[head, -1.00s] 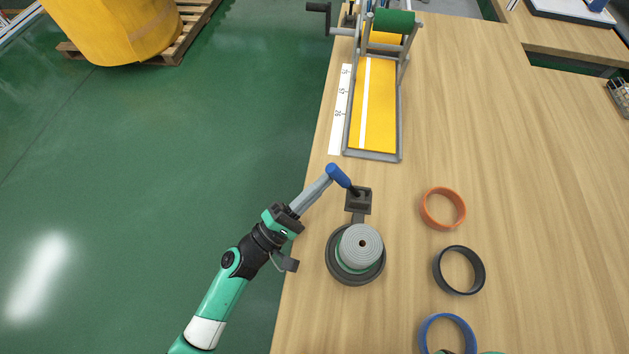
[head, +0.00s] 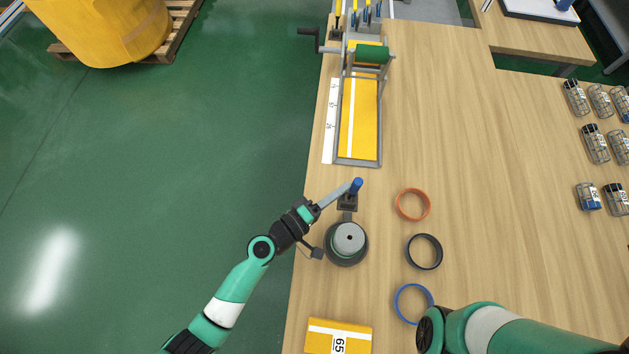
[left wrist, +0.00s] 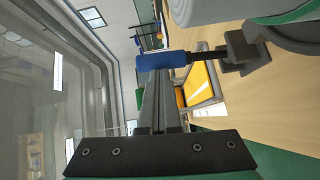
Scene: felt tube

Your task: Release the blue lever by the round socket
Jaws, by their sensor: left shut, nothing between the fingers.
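The blue lever (head: 357,184) stands on a small dark bracket (head: 347,203) behind the round socket (head: 345,261). The dark socket holds a coiled grey felt roll (head: 349,237). My left gripper (head: 346,188) is shut and empty, its fingertips at the left side of the blue handle. In the left wrist view the blue handle (left wrist: 164,61) lies across the fingertips (left wrist: 160,80); touching or just apart, I cannot tell. The dark lever stem runs right to its bracket. My right gripper is not in view; only my right arm shows at the lower right.
Orange (head: 427,206), black (head: 440,255) and blue (head: 401,305) rings lie right of the socket. A yellow box (head: 361,338) marked 65 is in front. A yellow crank-and-roller frame (head: 359,120) stands behind. Wire-caged jars (head: 595,146) are far right. The table's left edge is close.

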